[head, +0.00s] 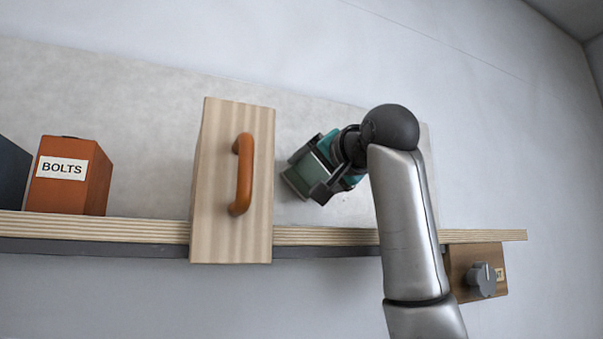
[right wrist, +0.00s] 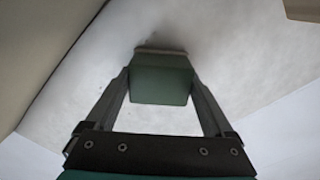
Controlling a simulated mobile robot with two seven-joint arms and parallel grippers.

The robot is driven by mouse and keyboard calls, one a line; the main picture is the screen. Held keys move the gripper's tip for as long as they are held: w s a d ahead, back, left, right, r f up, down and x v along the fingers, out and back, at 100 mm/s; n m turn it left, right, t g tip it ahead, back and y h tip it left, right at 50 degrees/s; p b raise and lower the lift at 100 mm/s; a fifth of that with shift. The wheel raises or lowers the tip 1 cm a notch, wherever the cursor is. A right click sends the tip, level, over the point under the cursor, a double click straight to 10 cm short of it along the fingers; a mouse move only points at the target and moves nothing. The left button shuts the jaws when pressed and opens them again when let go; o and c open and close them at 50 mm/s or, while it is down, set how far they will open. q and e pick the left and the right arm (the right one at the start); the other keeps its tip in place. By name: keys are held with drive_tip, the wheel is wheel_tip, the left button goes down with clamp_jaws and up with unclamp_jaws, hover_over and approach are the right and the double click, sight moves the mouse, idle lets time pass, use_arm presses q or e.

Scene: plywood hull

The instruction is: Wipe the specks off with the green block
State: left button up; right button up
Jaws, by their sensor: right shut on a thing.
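My right gripper (head: 306,178) is shut on the green block (head: 311,175), its two fingers on opposite sides of it. In the right wrist view the green block (right wrist: 161,84) sits between the fingertips, its far end facing the pale mottled board (head: 322,120). A dark shadow lies on the board close to that end; I cannot tell for sure whether they touch. A few faint dark marks, perhaps specks, show on the board left of the block in the right wrist view (right wrist: 110,76). My left gripper is not in view.
A wooden panel (head: 215,190) with an orange handle (head: 243,175) stands just left of my gripper. An orange box labelled BOLTS (head: 85,190) and a dark box (head: 12,175) sit farther left on the plywood shelf (head: 120,228). A grey knob (head: 482,279) is at lower right.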

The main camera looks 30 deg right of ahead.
sight(329, 175)
drive_tip(key=shift+d+p, duration=0.35)
drive_tip(key=shift+d, duration=1.5)
drive_tip(key=shift+d+p, duration=0.95)
drive_tip(key=shift+d, duration=2.65)
drive_tip(key=shift+a+b, duration=0.65)
drive_tip(key=shift+a, duration=2.95)
drive_tip(key=shift+w+a, duration=0.15)
drive_tip(key=shift+a, duration=1.75)
drive_tip(key=shift+w+a, duration=0.1)
drive_tip(key=shift+a, duration=1.75)
drive_tip(key=shift+s+d, duration=0.2)
drive_tip(key=shift+d, duration=3.55)
drive_tip(key=shift+d+p, duration=1.1)
drive_tip(key=shift+d, duration=2.5)
drive_tip(key=shift+a+b, duration=0.7)
drive_tip(key=shift+a, duration=3.15)
